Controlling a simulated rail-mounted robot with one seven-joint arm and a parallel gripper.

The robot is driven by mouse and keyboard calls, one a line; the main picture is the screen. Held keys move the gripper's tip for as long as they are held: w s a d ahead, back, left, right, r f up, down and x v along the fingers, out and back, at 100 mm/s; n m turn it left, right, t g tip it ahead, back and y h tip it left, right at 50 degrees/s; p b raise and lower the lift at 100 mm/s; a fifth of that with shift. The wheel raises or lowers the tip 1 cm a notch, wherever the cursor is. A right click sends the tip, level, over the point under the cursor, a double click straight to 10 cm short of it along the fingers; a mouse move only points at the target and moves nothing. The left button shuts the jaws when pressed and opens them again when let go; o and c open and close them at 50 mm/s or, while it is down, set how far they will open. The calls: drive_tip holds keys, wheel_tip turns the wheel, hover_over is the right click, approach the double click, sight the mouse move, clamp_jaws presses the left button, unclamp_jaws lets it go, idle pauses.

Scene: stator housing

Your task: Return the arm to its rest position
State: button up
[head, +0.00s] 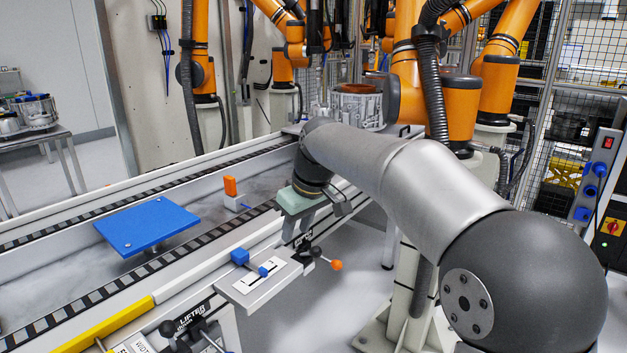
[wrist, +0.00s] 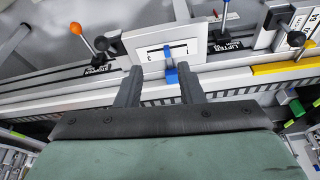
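My arm (head: 400,180) reaches from the lower right of the head view toward the conveyor. My gripper (head: 298,236) hangs at its end with a green-grey body, above the near conveyor rail and beside the lifter panel. In the wrist view my gripper (wrist: 160,74) shows two dark fingers well apart, with nothing held between them. A blue knob (wrist: 171,76) on the panel shows in the gap, beyond the fingers. The head view hides part of the fingertips against the rail.
A blue plate (head: 147,226) and an orange block (head: 230,186) are on the conveyor. The lifter panel (head: 262,285) carries blue knobs and an orange-tipped lever (head: 335,265). A metal housing (head: 356,108) stands at the back by orange robot arms (head: 460,105).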

drive_tip(key=s+d+r+m+h+p, duration=0.2)
drive_tip(key=s+d+m+p, duration=0.4)
drive_tip(key=s+d, duration=0.75)
drive_tip(key=s+d+f+m+g+p, duration=0.1)
drive_tip(key=s+d+f+p, duration=0.1)
drive_tip(key=s, duration=0.6)
drive_tip(key=s+d+f+m+g+p, duration=0.1)
drive_tip(key=s+d+f+m+p, duration=0.1)
drive_tip(key=s+d, duration=0.4)
drive_tip(key=shift+s+d+f+m+h+p, duration=0.35)
drive_tip(key=shift+s+f+p, duration=0.2)
drive_tip(key=shift+s+p, duration=0.5)
